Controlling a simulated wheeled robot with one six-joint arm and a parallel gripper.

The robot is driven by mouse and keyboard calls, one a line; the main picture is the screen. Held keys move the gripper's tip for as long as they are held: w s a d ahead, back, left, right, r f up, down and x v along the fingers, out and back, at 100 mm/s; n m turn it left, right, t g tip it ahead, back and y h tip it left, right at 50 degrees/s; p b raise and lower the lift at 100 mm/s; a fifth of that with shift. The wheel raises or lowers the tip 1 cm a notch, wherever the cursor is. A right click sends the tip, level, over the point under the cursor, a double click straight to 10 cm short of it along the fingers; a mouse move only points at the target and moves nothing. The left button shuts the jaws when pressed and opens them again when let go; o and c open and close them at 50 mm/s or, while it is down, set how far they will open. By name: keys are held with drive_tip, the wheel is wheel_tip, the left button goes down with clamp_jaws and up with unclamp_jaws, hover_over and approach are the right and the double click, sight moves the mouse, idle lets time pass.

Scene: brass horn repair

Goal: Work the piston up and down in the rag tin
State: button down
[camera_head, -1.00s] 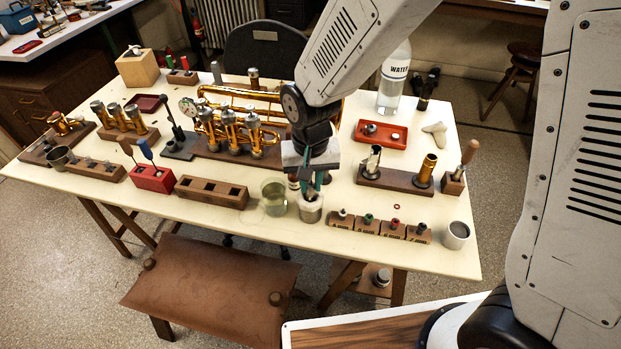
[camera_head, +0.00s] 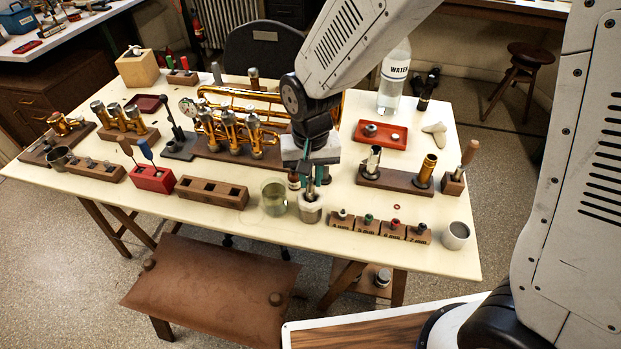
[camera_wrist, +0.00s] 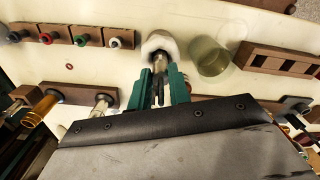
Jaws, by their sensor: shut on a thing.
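The rag tin (camera_head: 311,212) is a small grey metal tin with white rag at its mouth, near the front edge of the table. It also shows in the wrist view with the pale rag (camera_wrist: 152,44) bulging around its opening. My gripper (camera_head: 316,180) is directly above the tin, pointing down. Its teal fingers (camera_wrist: 160,88) are shut on the upper stem of the silver piston (camera_wrist: 159,63). The piston stands roughly upright, with its lower end hidden in the rag and tin.
A glass jar of pale liquid (camera_head: 274,197) stands close to the tin's left, with a wooden block with square holes (camera_head: 212,192) beyond it. Small labelled wooden blocks (camera_head: 366,227) and a grey cup (camera_head: 456,235) are to the right. The brass horn (camera_head: 240,135) lies behind.

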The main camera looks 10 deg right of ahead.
sight(311, 181)
drive_tip(key=shift+r, duration=2.5)
